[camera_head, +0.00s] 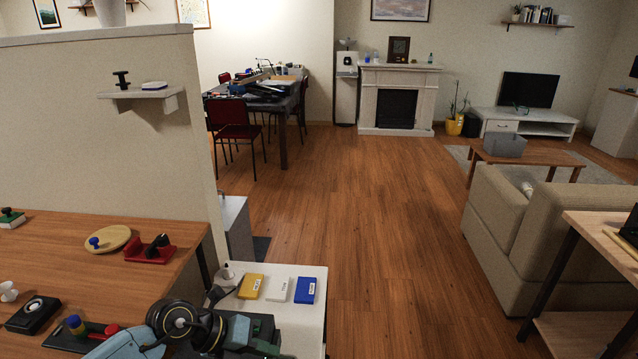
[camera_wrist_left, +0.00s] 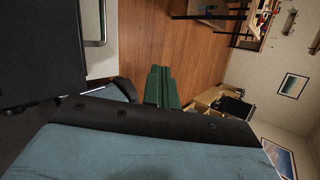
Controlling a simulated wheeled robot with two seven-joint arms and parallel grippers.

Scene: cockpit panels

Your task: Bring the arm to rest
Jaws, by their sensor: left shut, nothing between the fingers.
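My left arm comes in at the bottom of the head view, with pale blue links and black joints. My left gripper (camera_head: 240,330) is low in that view, over the near edge of the white cabinet, and partly hidden by its own wrist. In the left wrist view its green fingers (camera_wrist_left: 160,88) are together with nothing between them. They point out over the wooden floor. My right gripper is not in view.
A white cabinet top (camera_head: 302,318) holds yellow, white and blue boxes close to my left gripper. A wooden desk (camera_head: 60,235) with panel controls (camera_head: 152,250) is at the left, below a partition (camera_head: 90,150). The floor (camera_head: 360,220) ahead is clear; a sofa (camera_head: 520,235) stands right.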

